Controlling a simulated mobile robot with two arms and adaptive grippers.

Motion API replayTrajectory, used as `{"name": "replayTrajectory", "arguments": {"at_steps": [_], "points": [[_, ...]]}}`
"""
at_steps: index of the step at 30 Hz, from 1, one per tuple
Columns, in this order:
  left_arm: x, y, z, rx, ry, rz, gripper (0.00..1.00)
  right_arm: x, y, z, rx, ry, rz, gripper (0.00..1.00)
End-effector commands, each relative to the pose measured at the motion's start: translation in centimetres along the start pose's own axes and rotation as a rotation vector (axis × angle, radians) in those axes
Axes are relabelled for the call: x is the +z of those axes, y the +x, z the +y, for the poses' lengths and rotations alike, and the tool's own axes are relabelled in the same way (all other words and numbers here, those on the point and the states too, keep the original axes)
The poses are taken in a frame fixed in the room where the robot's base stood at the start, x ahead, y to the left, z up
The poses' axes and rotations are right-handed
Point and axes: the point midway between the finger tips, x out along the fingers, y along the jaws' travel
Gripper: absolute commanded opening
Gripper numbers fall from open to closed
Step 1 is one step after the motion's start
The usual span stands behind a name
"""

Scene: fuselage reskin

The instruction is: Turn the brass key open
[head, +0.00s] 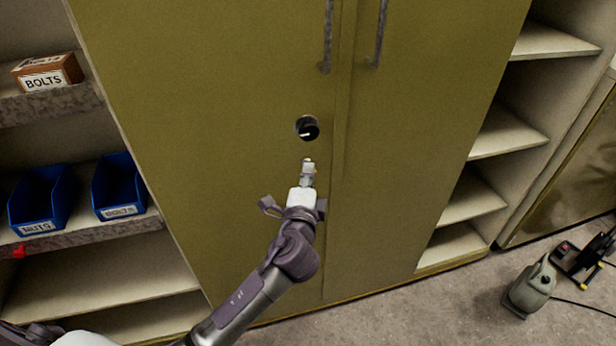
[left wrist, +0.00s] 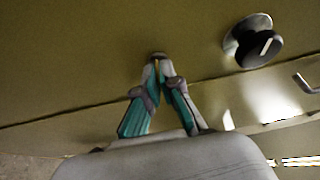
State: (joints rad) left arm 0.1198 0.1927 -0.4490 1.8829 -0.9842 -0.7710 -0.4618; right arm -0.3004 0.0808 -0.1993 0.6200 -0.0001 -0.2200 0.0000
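The brass key (left wrist: 157,67) shows as a thin yellowish sliver between my left fingertips in the left wrist view, at a small round plate on the olive cabinet door (head: 230,90). Most of the key is hidden by the fingers, so its turn angle cannot be told. My left gripper (head: 308,168) is at the door, just below a round black knob with a pale bar (head: 308,128). In the left wrist view the fingertips of my left gripper (left wrist: 159,68) close in on the key from both sides. The knob (left wrist: 258,46) is up and right there. My right gripper is not in view.
Two long door handles (head: 327,38) (head: 379,35) hang above. Open shelves with blue bins (head: 41,203) and a BOLTS box (head: 48,74) stand at left. Empty shelves (head: 505,135) stand at right. A grey-green machine (head: 530,288) with a cable lies on the floor at lower right.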

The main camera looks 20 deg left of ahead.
Motion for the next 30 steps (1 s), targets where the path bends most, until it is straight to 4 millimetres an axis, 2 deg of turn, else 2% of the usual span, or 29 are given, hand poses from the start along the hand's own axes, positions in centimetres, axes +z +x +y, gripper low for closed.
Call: {"name": "replayTrajectory", "arguments": {"at_steps": [8,13,14,23,26,30], "points": [[0.0,0.0,0.1,0.003,-0.004,-0.001,0.0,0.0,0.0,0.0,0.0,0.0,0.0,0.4],[0.0,0.0,0.1,0.002,-0.003,-0.001,0.27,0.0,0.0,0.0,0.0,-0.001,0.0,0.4],[0.0,0.0,0.1,0.002,-0.003,-0.001,0.29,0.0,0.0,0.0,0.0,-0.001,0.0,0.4],[0.0,-0.1,0.1,0.002,-0.002,0.0,0.29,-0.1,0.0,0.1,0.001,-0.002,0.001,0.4],[-0.1,-0.9,0.1,0.002,-0.002,0.001,0.29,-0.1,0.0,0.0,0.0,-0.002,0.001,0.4],[0.0,-3.4,0.1,0.005,-0.003,0.0,0.29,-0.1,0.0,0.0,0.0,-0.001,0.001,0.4]]}}
